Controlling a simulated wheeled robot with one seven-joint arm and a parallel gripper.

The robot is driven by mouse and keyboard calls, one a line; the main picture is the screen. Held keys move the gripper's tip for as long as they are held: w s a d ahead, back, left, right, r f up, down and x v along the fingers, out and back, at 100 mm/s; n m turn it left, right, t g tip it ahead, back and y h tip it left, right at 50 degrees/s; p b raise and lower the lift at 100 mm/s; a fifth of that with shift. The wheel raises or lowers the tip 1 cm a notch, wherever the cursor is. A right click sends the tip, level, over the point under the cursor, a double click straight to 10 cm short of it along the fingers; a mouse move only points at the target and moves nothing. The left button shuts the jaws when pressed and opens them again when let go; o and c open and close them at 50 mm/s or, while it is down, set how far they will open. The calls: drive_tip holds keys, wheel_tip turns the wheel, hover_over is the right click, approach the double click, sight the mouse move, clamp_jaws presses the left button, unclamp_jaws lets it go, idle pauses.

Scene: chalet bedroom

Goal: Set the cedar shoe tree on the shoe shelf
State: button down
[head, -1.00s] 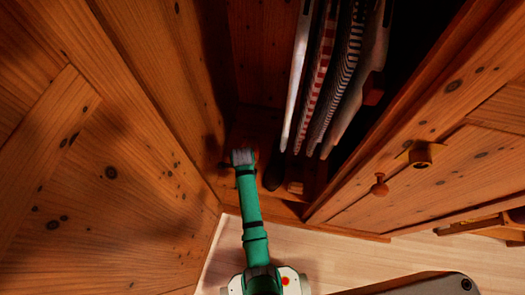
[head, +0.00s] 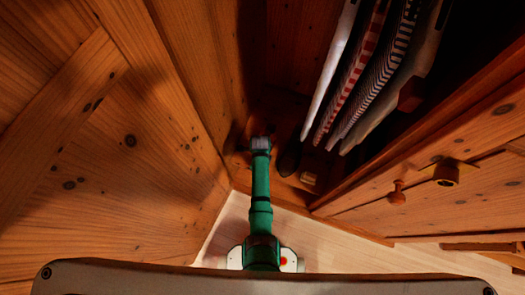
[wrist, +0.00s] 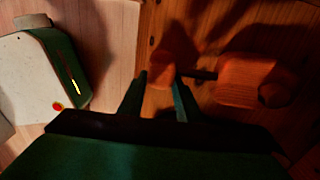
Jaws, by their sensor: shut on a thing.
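The cedar shoe tree (wrist: 252,82) is orange-brown wood, with a large block joined by a dark rod to a smaller end piece (wrist: 161,70). In the wrist view my gripper (wrist: 161,82) is shut on the smaller end, and the large block sticks out to the right. Under it is a knotty wood surface (wrist: 225,22), perhaps the shoe shelf, with dark shadows on it; whether the shoe tree touches it I cannot tell. In the head view my gripper (head: 260,140) reaches low into the open wardrobe and hides most of the shoe tree.
A dark shoe-like thing (head: 288,160) and a small light wooden block (head: 308,178) lie just right of my gripper. Clothes (head: 375,75) hang above to the right. A wooden wall (head: 195,75) is close on the left. Pale floor (head: 330,235) lies in front.

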drive_tip(key=shift+w+d+f, duration=0.1)
drive_tip(key=shift+d+f, duration=0.05)
drive_tip(key=shift+d, duration=0.1)
